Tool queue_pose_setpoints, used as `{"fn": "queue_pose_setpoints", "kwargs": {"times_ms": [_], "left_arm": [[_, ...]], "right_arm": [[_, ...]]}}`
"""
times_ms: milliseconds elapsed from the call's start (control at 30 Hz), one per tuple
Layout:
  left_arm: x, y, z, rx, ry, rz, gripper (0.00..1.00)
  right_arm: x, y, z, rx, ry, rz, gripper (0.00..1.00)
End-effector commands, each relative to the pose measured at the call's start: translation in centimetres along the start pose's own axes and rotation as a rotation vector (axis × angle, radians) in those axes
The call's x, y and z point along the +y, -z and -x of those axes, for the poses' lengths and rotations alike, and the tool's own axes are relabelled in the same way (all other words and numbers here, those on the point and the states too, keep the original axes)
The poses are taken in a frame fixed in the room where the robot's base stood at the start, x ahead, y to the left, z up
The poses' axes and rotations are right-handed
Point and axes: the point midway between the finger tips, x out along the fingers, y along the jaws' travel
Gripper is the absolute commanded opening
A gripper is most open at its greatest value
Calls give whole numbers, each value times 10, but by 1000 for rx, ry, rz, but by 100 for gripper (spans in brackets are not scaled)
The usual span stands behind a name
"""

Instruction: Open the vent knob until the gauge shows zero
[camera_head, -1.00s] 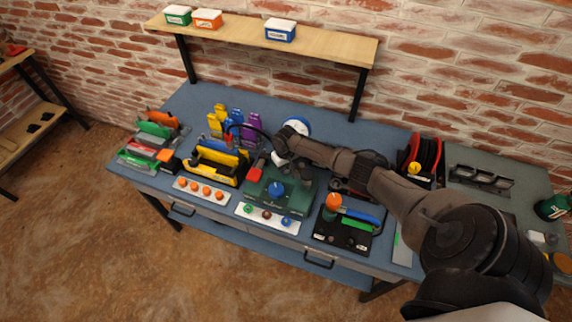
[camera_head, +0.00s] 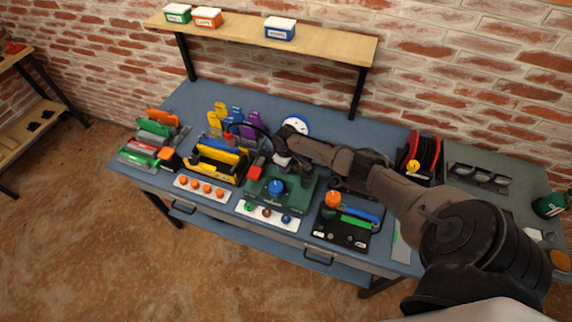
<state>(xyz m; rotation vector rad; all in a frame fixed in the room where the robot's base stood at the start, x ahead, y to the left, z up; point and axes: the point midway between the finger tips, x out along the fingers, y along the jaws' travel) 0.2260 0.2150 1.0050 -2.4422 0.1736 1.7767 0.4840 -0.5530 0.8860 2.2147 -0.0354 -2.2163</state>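A green plate unit (camera_head: 300,200) sits at the middle of the blue bench with a round blue knob (camera_head: 276,187) on top. I cannot tell for sure that this is the vent knob. A round white gauge with a blue rim (camera_head: 303,124) stands behind it, partly hidden by my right arm; its reading is not visible. My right gripper (camera_head: 281,161) is just behind the blue knob, over the rear of the green unit. Its fingers are too small and dark to tell open from shut. My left gripper is not in view.
A white strip with small knobs (camera_head: 254,214) lies in front. A black board with an orange knob (camera_head: 345,228) is to the right.

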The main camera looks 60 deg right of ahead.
Motion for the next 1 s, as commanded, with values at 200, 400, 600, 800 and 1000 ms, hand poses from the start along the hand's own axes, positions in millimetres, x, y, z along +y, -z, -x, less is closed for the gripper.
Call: {"fn": "queue_pose_setpoints", "kwargs": {"times_ms": [200,400,600,800,1000], "left_arm": [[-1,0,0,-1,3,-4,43],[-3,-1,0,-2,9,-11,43],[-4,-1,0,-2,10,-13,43],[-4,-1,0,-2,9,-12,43],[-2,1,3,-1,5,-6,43]], "right_arm": [[0,0,0,2,0,2,14],[0,0,0,1,0,2,42],[0,0,0,1,0,1,62],[0,0,0,1,0,1,63],[1,0,11,2,-1,1,63]]}}
